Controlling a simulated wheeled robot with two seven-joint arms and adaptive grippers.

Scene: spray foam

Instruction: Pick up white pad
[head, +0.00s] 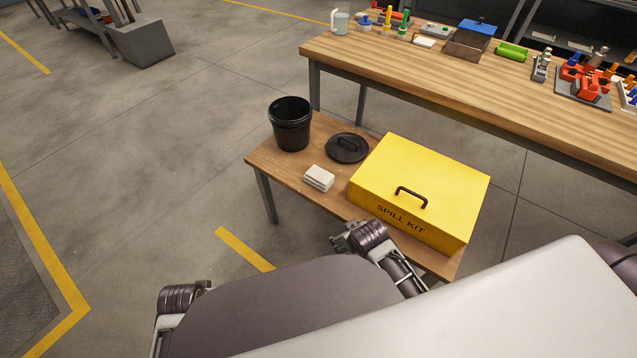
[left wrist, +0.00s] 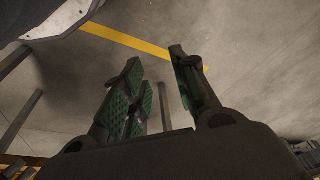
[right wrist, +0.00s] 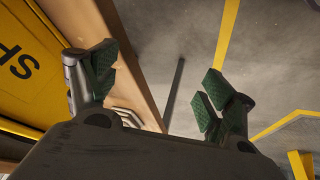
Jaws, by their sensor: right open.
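A small stack of white pads (head: 319,179) lies on the low wooden table, left of the yellow spill kit box. My right gripper (head: 341,238) is open and empty by the table's front edge, nearer to me than the pads and in front of the box. In the right wrist view, pale layered edges that look like the white pads (right wrist: 127,117) show low between the fingers, partly hidden by the gripper body. My left gripper (left wrist: 160,88) is open and empty over the floor; in the head view it sits low at the left, mostly hidden.
The yellow spill kit box (head: 425,185) fills the right of the low table (head: 283,172). A black bucket (head: 291,126) and its black lid (head: 347,148) stand behind the pads. A long workbench (head: 400,74) with tools is beyond.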

